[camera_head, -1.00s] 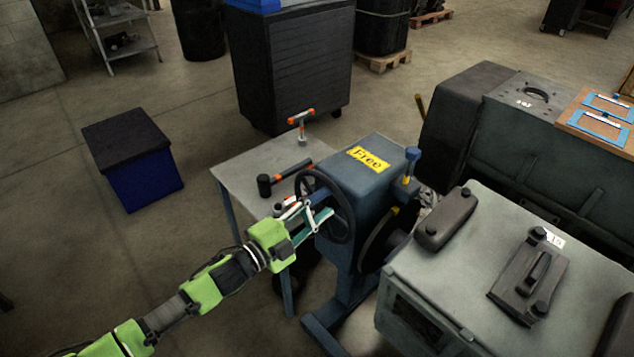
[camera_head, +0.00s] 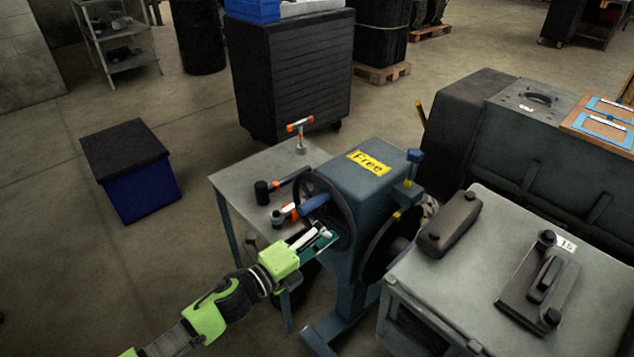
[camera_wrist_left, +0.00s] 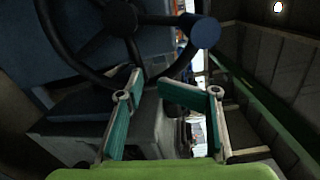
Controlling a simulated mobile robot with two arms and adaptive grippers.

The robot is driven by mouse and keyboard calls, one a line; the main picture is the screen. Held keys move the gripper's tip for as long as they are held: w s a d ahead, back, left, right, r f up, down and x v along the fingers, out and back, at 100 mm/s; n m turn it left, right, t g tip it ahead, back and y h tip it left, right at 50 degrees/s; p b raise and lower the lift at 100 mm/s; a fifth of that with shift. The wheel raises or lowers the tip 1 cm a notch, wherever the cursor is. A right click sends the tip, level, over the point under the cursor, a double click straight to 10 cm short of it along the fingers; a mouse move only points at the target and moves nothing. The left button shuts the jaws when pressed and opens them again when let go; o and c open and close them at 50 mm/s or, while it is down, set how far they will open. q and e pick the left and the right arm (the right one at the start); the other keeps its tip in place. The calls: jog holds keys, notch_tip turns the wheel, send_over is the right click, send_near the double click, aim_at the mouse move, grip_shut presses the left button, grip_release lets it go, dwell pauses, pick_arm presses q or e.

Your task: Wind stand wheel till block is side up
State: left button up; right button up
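The blue stand (camera_head: 378,177) has a yellow "Free" label on top and a dark spoked wheel (camera_head: 350,238) on its left face. The wheel's blue handle (camera_head: 313,204) sticks out to the left; its round end shows in the wrist view (camera_wrist_left: 203,32). My left gripper (camera_head: 325,238) is below the handle, in front of the lower wheel. In the left wrist view its teal-padded fingers (camera_wrist_left: 172,95) stand apart with nothing between them. The grey-green block (camera_head: 476,238) is right of the stand, a broad face up; its joint to the stand is partly hidden. My right gripper is not in view.
A large dark machine (camera_head: 530,135) stands behind the block. A blue box with a black top (camera_head: 140,190) is at left. Floor at lower left is clear.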

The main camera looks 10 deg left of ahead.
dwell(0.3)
pick_arm(q)
jog(key=v, duration=0.7)
